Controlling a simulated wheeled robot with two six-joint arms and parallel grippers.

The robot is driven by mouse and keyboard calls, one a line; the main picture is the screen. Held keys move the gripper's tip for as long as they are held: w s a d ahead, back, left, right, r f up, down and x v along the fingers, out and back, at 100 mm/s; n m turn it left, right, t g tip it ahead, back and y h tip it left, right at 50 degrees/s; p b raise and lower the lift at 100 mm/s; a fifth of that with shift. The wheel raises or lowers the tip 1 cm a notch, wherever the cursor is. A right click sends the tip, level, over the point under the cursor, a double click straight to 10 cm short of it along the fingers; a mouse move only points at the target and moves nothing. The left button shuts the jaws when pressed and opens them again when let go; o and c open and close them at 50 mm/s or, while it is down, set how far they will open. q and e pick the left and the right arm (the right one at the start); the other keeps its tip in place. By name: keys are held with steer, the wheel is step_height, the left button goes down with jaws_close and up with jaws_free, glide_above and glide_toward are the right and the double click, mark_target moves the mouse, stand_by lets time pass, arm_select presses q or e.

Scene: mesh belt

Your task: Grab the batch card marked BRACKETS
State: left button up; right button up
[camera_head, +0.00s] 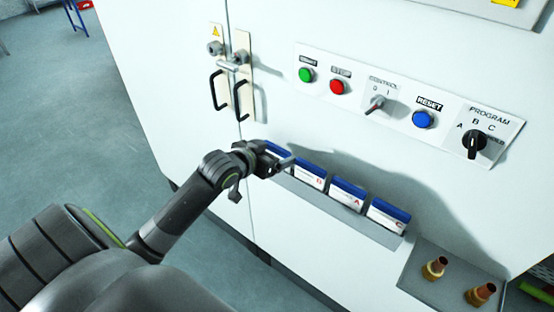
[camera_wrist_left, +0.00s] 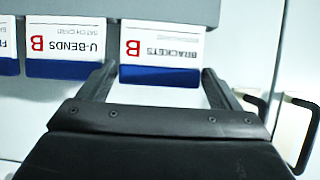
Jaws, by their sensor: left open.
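The BRACKETS card (camera_wrist_left: 160,48) is white with a blue edge and a red B, upside down in the left wrist view. In the head view it is the leftmost card (camera_head: 278,149) in the rack, partly covered by my gripper. My left gripper (camera_head: 280,163) is open in front of it. In the left wrist view, the fingertips (camera_wrist_left: 158,72) lie on either side of the card's blue edge. I cannot tell whether they touch it. My right gripper is not in view.
The U-BENDS card (camera_wrist_left: 72,45), also marked B, sits close beside it. Further along the rack (camera_head: 340,217) are cards marked A (camera_head: 348,194) and C (camera_head: 388,214). Black door handles (camera_head: 217,90) stick out at left. Buttons and switches (camera_head: 422,119) sit above.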

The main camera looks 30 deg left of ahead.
arm_select(q)
steer(key=shift+c, duration=0.2)
steer(key=c, duration=0.6)
steer(key=shift+r, duration=0.15)
